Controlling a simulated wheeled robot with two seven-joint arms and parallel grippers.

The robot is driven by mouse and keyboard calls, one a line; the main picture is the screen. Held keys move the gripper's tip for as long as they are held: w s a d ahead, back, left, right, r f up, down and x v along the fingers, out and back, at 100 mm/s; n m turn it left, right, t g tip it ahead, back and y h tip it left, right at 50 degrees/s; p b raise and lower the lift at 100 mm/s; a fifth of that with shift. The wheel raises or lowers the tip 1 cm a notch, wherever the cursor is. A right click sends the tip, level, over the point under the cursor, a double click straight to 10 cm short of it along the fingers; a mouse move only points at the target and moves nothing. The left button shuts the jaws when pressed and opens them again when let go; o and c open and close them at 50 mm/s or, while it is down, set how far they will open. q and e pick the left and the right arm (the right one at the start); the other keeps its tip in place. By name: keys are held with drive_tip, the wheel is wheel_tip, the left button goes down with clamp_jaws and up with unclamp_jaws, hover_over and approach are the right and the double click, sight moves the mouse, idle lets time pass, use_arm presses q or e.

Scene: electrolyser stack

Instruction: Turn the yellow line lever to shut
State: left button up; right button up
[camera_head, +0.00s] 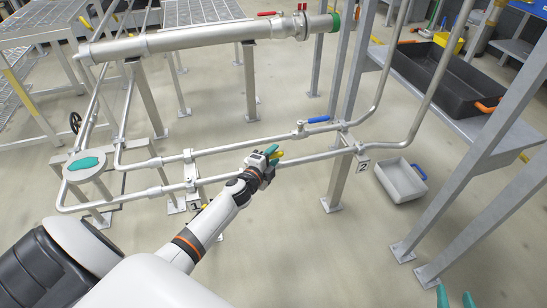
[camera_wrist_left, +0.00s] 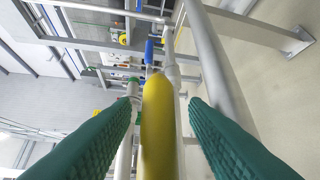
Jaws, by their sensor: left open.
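The yellow line lever (camera_head: 280,154) is on the lower of two horizontal pipes, mostly hidden by my left gripper in the head view. In the left wrist view the yellow lever (camera_wrist_left: 158,125) runs lengthwise between the teal fingers, with a gap on both sides. My left gripper (camera_head: 273,153) is open around it and does not appear to touch it. Its fingers also flank the lever in the left wrist view (camera_wrist_left: 162,108). My right gripper (camera_head: 456,298) shows only two teal fingertips, apart and empty, at the bottom edge of the head view.
A blue lever (camera_head: 318,119) sits on the neighbouring pipe. A red lever (camera_head: 267,14) is on the large upper pipe (camera_head: 200,38). A plate marked 2 (camera_head: 363,166) hangs by a post. A grey bin (camera_head: 400,181) stands on the floor. A bench with a black tray (camera_head: 450,80) is right.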

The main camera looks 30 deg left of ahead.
use_arm(q)
drive_tip(key=shift+w, duration=0.4)
use_arm(e)
drive_tip(key=shift+w+a+r, duration=0.1)
drive_tip(key=shift+w+r, duration=0.1)
drive_tip(key=shift+r, duration=0.2)
use_arm(q)
clamp_jaws()
